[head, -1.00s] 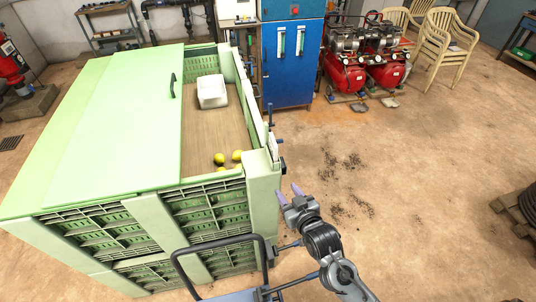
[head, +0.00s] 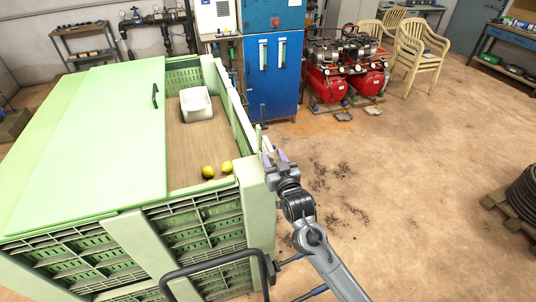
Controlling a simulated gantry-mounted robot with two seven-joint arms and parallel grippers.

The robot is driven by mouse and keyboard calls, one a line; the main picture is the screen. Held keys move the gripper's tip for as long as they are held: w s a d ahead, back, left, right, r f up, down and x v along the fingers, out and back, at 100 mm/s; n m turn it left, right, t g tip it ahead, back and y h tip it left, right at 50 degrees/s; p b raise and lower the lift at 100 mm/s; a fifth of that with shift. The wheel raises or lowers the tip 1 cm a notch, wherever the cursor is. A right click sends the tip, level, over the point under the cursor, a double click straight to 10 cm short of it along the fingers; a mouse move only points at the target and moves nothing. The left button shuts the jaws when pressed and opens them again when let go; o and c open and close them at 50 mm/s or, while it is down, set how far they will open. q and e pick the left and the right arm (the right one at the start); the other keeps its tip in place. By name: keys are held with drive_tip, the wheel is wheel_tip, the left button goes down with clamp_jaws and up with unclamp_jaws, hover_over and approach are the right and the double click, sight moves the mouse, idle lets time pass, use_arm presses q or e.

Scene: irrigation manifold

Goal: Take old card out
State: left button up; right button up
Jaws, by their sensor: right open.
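A card cannot be made out clearly now; the gripper covers the part of the crate's side where a small white piece showed earlier. I cannot tell whether the fingers are around or touching anything there. My left gripper is not in view.
The crate's sliding lid (head: 95,145) is partly open. Inside are a white tub (head: 196,106) and yellow balls (head: 208,171). A blue cabinet (head: 272,75) and red compressors (head: 328,85) stand behind. The floor to the right is largely clear, with dark debris (head: 325,175).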

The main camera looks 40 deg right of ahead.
drive_tip(key=shift+p+x, duration=0.55)
drive_tip(key=shift+x, duration=2.05)
clamp_jaws()
